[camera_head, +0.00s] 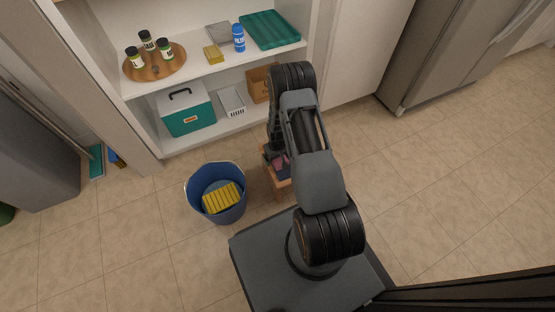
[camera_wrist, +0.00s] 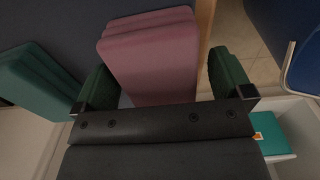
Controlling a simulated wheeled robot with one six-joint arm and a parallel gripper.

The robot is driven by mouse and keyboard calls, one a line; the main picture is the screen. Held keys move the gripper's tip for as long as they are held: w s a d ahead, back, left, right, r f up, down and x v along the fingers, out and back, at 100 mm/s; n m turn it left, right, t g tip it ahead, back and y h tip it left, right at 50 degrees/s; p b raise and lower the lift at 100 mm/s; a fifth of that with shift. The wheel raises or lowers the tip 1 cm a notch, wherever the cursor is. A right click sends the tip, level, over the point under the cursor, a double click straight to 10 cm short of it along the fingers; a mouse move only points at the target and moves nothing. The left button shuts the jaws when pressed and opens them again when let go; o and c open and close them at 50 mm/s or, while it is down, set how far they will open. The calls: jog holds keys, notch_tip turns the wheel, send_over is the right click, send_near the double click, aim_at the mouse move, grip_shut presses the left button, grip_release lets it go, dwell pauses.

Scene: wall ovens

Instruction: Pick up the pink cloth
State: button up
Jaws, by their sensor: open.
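The pink cloth (camera_wrist: 150,62) is a folded, layered stack in the wrist view. It lies in the gap between the two dark green fingers of my gripper (camera_wrist: 161,62), with space showing beside it. My gripper is open. In the head view, a small part of the pink cloth (camera_head: 281,162) shows on a small wooden stool (camera_head: 278,189), beside a dark item. My arm hides much of the stool top. I cannot tell how deep the fingers reach around the cloth.
A green folded stack (camera_wrist: 35,85) lies left of my gripper in the wrist view. A blue bucket (camera_head: 230,211) with a yellow ridged item (camera_head: 221,197) stands left of the stool. Behind are shelves holding a teal box (camera_head: 187,117). The floor at right is clear.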

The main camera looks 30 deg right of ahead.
jog(key=shift+c, duration=0.3)
jog(key=c, duration=1)
jog(key=shift+o, duration=0.2)
jog(key=shift+r, duration=0.1)
jog(key=shift+r+p, duration=0.4)
jog(key=shift+r, duration=0.05)
notch_tip(320, 180, up, 2)
jog(key=shift+r+p, duration=0.2)
jog(key=shift+p, duration=0.55)
jog(key=s+a+r+p, duration=0.2)
jog(key=a+r+p, duration=0.3)
jog(key=a+r, duration=0.4)
jog(key=a, duration=0.5)
jog(key=shift+r, duration=0.35)
jog(key=shift+d, duration=0.1)
